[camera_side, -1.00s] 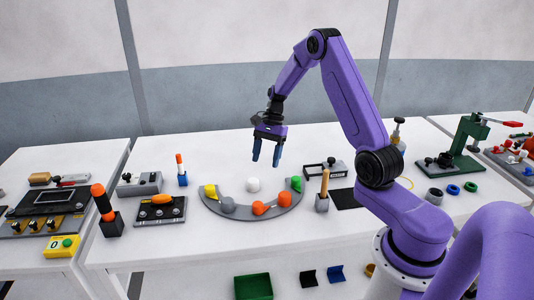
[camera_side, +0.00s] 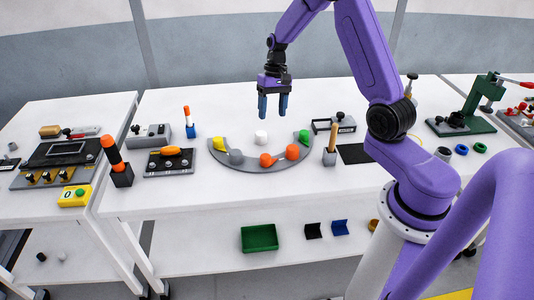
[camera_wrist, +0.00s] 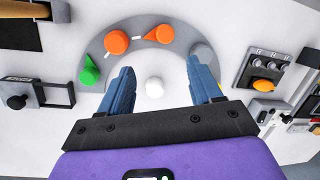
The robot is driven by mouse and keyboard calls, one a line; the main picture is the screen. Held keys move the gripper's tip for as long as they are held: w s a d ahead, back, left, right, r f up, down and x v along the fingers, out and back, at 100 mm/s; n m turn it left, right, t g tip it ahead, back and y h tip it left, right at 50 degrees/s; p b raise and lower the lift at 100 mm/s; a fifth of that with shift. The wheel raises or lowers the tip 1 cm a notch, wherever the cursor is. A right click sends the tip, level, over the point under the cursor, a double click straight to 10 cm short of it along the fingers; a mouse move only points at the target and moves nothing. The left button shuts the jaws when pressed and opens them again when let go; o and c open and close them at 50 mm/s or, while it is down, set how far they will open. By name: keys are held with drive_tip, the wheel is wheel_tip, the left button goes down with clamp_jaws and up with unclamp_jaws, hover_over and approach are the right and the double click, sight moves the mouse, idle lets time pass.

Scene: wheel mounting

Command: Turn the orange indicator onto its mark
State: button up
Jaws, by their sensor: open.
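A grey arc-shaped plate (camera_side: 262,168) on the white table carries coloured pointed indicators. Two are orange: one at the front (camera_side: 267,160) and one to its right (camera_side: 292,152). In the wrist view the front orange indicator (camera_wrist: 161,34) points left toward the other orange piece (camera_wrist: 116,42). Small pale lines show beside the orange pieces; I cannot tell which is the mark. A white round knob (camera_wrist: 154,87) stands inside the arc. My gripper (camera_side: 273,112) is open and empty above the knob, fingers pointing down, apart from the indicators. In the wrist view its blue fingers (camera_wrist: 162,82) straddle the knob.
A green indicator (camera_side: 304,137) and a yellow one (camera_side: 218,143) sit at the arc's ends. A wooden-handled tool (camera_side: 332,137) stands upright at the right. A panel with an orange knob (camera_side: 170,151) lies left. Table behind the arc is clear.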

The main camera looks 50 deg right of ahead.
sight(266, 156)
drive_tip(key=a+n+t+h, duration=0.15)
drive_tip(key=a+n, duration=0.25)
drive_tip(key=n, duration=1.4)
drive_tip(key=shift+g+h, duration=0.25)
drive_tip(key=shift+h, duration=0.2)
drive_tip(key=f, duration=1.6)
drive_tip(key=shift+s+f, duration=0.3)
drive_tip(key=shift+s, duration=0.05)
